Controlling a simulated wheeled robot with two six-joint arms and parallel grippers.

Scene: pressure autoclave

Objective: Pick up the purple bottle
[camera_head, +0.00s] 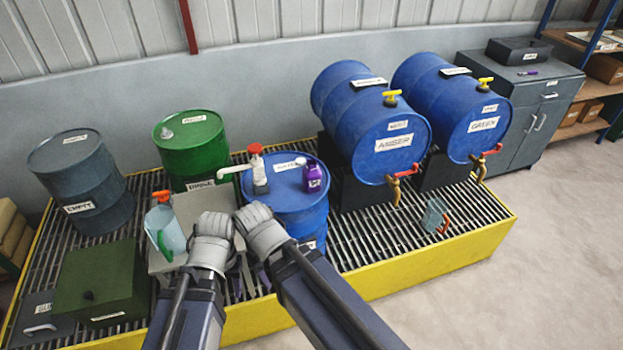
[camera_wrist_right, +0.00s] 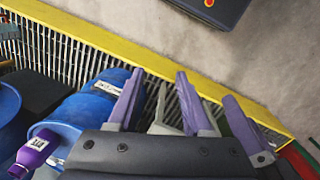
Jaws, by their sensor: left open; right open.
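The purple bottle (camera_head: 314,176) with a pale label stands upright on top of the upright blue drum (camera_head: 285,210), at its right side. It also shows at the lower left of the right wrist view (camera_wrist_right: 34,152). My left gripper (camera_head: 212,232) is in front of and left of the drum, above the grating; its fingertips are mostly hidden by my arms. My right gripper (camera_head: 262,235) is close beside it, in front of the drum and apart from the bottle. In the right wrist view, the purple fingers (camera_wrist_right: 182,90) are spread, with no bottle between them.
A spray bottle (camera_head: 164,225) stands farther left. Two lying blue drums (camera_head: 370,125) with taps are at the right.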

